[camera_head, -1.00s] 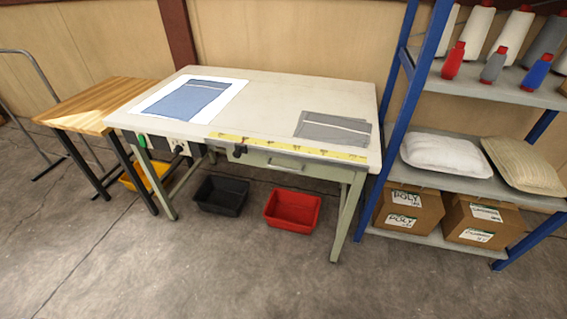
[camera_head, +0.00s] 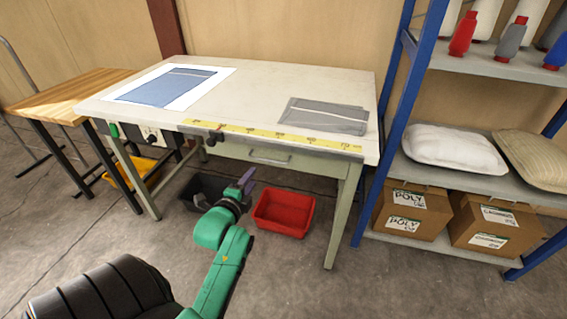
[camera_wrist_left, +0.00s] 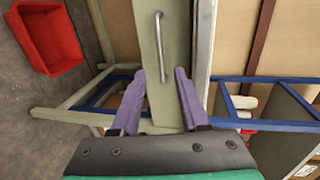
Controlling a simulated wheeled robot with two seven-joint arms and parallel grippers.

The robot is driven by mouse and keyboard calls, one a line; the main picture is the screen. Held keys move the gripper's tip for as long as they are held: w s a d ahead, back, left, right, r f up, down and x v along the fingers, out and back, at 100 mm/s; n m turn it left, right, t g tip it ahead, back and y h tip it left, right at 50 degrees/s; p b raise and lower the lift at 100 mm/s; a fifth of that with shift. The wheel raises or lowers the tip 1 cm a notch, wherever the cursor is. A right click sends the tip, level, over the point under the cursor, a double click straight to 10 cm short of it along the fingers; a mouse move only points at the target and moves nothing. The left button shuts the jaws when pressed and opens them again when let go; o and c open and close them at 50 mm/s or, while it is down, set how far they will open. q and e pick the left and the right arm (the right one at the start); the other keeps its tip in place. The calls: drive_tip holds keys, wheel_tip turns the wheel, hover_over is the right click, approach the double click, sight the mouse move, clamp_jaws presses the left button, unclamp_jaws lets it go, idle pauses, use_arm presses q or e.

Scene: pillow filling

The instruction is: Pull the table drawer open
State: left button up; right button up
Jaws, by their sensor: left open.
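The table (camera_head: 250,80) has a pale top and a green-grey drawer (camera_head: 285,159) under its front edge. The drawer looks shut. Its metal bar handle (camera_head: 269,157) is on the drawer front, and the handle also shows in the left wrist view (camera_wrist_left: 159,48). My left gripper (camera_head: 247,181) is in front of and below the drawer in the head view. In the left wrist view its purple fingers (camera_wrist_left: 161,88) are open, with the handle's near end between and just beyond the tips. I cannot tell whether they touch it. My right gripper is not in view.
A red bin (camera_head: 284,212) and a black bin (camera_head: 207,190) sit on the floor under the table. A blue shelf rack (camera_head: 371,178) stands close at the right. A wooden side table (camera_head: 66,94) stands at the left. The floor in front is clear.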

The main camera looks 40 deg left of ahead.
sight(265, 159)
use_arm(q)
drive_tip(key=b+x, duration=0.1)
drive_tip(key=x, duration=1.2)
drive_tip(key=shift+w+a+f, duration=0.1)
drive_tip(key=shift+w+a, duration=0.05)
drive_tip(key=shift+a, duration=0.05)
clamp_jaws()
idle(0.6)
